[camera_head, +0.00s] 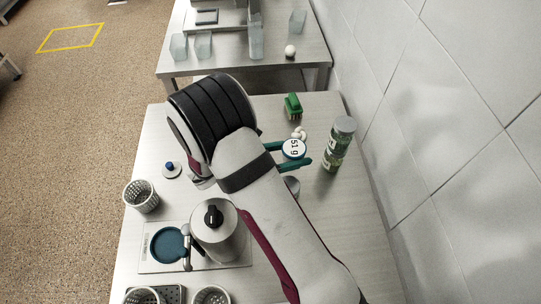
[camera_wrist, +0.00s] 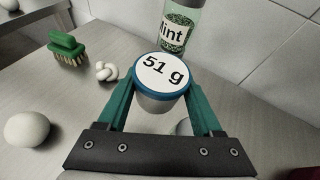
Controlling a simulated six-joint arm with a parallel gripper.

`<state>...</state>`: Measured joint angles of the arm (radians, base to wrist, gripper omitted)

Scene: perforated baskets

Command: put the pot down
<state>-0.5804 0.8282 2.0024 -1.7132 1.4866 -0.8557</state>
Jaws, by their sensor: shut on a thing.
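The pot (camera_head: 293,149) is a small white container with a blue-rimmed lid marked "51 g". In the wrist view the pot (camera_wrist: 161,72) sits between the green fingers, lid facing the camera. My gripper (camera_head: 296,153) is shut on the pot, one finger on each side; it also shows in the wrist view (camera_wrist: 160,88). The pot is over the right part of the metal table (camera_head: 335,222), near the wall side. I cannot tell whether its base touches the table.
A mint jar (camera_head: 336,150) stands close to the right of the pot. A green brush (camera_head: 293,106) and a white knotted item (camera_head: 299,133) lie behind it. A perforated basket (camera_head: 141,196) and a steel canister (camera_head: 216,238) are at left.

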